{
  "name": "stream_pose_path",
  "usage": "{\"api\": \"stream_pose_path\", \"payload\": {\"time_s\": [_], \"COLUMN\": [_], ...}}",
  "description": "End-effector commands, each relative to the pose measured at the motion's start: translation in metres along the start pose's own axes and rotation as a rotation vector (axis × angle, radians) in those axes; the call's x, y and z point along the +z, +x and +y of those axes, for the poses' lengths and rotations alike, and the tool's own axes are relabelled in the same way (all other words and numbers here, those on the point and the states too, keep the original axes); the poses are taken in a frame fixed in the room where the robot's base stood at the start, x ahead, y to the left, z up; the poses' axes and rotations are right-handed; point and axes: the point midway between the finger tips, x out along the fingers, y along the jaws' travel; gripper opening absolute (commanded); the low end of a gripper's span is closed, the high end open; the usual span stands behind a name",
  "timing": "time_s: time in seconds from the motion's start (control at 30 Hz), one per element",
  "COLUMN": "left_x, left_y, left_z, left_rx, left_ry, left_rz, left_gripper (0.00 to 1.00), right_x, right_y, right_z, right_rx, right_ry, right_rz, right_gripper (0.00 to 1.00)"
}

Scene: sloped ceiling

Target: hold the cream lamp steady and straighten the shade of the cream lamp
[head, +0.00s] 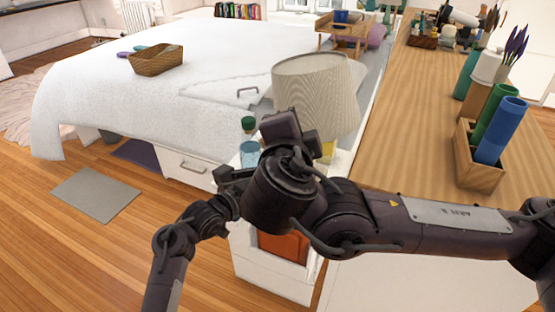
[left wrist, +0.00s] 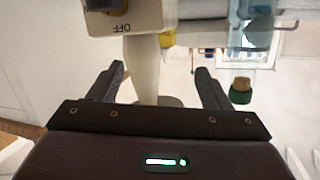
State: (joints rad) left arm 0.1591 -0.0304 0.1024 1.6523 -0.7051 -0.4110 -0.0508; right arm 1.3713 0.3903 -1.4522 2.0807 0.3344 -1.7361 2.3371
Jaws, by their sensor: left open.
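The cream lamp's ribbed shade (head: 312,85) stands behind my right arm in the head view and looks tilted; its stem and base are hidden there. The left wrist view is upside down and shows the lamp's pale stem (left wrist: 143,70) and its base marked OFF (left wrist: 125,20). My left gripper (left wrist: 161,70) is open, with one finger on each side of the stem and gaps visible. In the head view its fingers are hidden. My right gripper (head: 283,127) is in front of the shade's lower left edge; its fingers cannot be made out, nor whether they touch the shade.
A green-capped bottle (head: 248,125) and a blue glass (head: 249,154) stand left of the lamp on the white nightstand (head: 270,278). The bottle's green cap (left wrist: 240,97) is close beside my left finger. A bed (head: 90,80) lies left; a wooden counter (head: 405,130) stands right.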

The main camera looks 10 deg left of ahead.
Motion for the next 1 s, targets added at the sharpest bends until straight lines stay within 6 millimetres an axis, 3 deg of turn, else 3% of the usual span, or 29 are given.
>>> {"api": "stream_pose_path", "payload": {"time_s": [0.03, 0.1, 0.27, 0.47, 0.8, 1.0], "left_x": [-0.021, -0.044, -0.072, -0.082, -0.092, -0.094], "left_y": [0.007, 0.014, 0.024, 0.042, 0.09, 0.101], "left_z": [-0.001, 0.0, 0.006, 0.009, 0.014, 0.016], "left_rx": [0.02, 0.051, 0.109, 0.125, 0.123, 0.122], "left_ry": [-0.015, -0.053, -0.135, -0.16, -0.158, -0.156], "left_rz": [0.057, 0.121, 0.198, 0.214, 0.211, 0.211], "left_gripper": [0.72, 0.72, 0.72, 0.72, 0.72, 0.72], "right_x": [0.0, 0.0, 0.0, 0.0, 0.0, 0.0], "right_y": [0.0, 0.0, 0.0, 0.0, 0.0, 0.0], "right_z": [0.0, 0.0, 0.0, 0.0, 0.0, 0.0], "right_rx": [0.0, 0.0, 0.0, 0.0, 0.0, 0.0], "right_ry": [0.0, 0.0, 0.0, 0.0, 0.0, 0.0], "right_rz": [0.0, 0.0, 0.0, 0.0, 0.0, 0.0], "right_gripper": [0.36, 0.36, 0.36, 0.36, 0.36, 0.36]}}
